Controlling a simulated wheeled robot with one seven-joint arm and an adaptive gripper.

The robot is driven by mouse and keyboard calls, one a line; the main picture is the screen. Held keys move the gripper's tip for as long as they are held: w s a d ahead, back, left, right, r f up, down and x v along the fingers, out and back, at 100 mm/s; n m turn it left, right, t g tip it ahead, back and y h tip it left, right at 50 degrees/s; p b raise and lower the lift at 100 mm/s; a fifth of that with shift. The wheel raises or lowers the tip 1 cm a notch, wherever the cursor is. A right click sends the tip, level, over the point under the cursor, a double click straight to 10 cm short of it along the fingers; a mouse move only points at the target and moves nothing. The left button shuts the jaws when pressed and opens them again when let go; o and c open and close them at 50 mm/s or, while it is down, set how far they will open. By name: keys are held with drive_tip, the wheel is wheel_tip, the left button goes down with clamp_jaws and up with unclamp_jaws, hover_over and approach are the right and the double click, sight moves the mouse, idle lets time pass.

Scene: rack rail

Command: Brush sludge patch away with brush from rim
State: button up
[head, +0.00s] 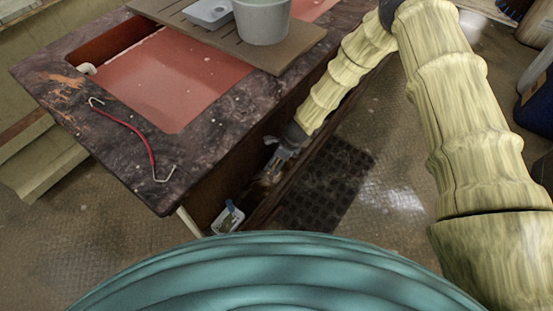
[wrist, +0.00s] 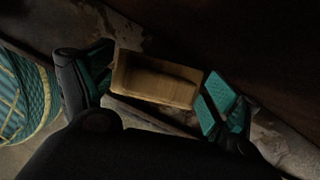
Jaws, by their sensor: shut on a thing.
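My gripper (head: 282,157) reaches down beside the front side of the dark stone-topped bench, low near a ledge. In the wrist view its teal-padded fingers (wrist: 158,88) are shut on the brush, a tan wooden block (wrist: 155,80). In the head view the brush (head: 269,178) is a small brown shape under the fingers, partly hidden by them. Its bristles cannot be made out. In the wrist view a pale, stained strip (wrist: 129,34) runs behind the brush in shadow. I cannot tell whether its dark stains are the sludge patch. I cannot tell whether brush and strip touch.
A white tub (head: 227,218) with a blue item stands left of my gripper. The bench top (head: 95,120) holds a red cord with hooks (head: 135,133) and a board (head: 305,40) with a grey bucket (head: 262,22). A dark grid mat (head: 325,190) lies on the floor.

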drive_tip(key=shift+r+p, duration=1.7)
drive_tip(key=shift+r, duration=0.85)
drive_tip(key=shift+r+p, duration=1.15)
drive_tip(key=shift+r, duration=0.35)
